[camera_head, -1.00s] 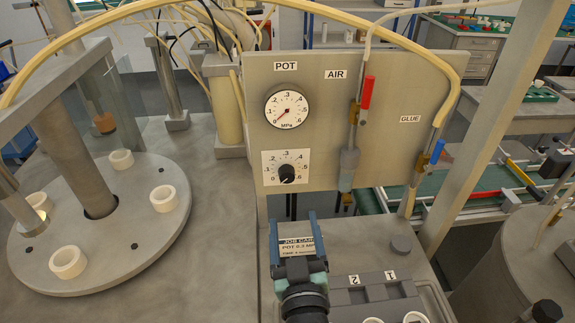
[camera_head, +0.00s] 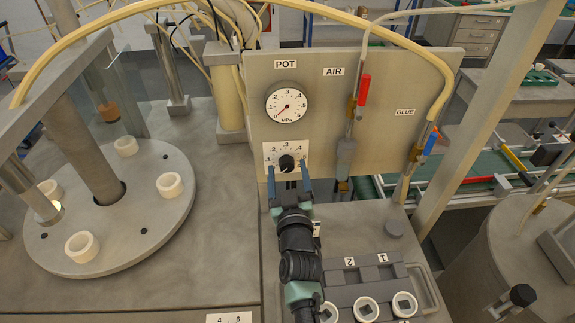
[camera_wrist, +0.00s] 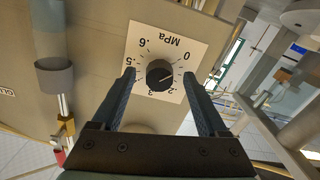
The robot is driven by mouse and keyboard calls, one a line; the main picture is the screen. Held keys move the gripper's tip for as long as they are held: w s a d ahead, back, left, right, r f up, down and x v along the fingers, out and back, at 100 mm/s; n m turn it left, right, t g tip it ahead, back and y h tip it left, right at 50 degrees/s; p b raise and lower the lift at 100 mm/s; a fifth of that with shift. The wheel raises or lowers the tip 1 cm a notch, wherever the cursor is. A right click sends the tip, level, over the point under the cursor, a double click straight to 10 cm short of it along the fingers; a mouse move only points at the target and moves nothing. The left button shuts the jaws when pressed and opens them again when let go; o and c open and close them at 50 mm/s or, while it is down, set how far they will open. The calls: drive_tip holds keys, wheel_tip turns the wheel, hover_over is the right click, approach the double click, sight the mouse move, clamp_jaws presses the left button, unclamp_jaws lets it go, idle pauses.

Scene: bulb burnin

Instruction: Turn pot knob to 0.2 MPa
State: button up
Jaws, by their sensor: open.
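The black pot knob (camera_head: 286,162) sits on a white dial plate on the upright panel. In the wrist view the knob (camera_wrist: 159,73) shows upside down, with a small pale mark whose exact reading I cannot tell. The round POT gauge (camera_head: 286,105) above it has a red needle pointing lower left, near 0. My gripper (camera_head: 288,178) is open in front of the dial. In the wrist view my fingers (camera_wrist: 159,76) stand either side of the knob, with visible gaps. I cannot tell whether the tips reach its depth.
The red AIR valve handle (camera_head: 364,88) and blue GLUE valve handle (camera_head: 430,144) are right of the gauge. A grey tray (camera_head: 365,283) with white rings stands below right. A round plate (camera_head: 130,235) with white rings lies left. Hoses arch over the panel.

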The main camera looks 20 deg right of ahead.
drive_tip(key=shift+w+d, duration=0.15)
drive_tip(key=shift+w, duration=0.3)
clamp_jaws()
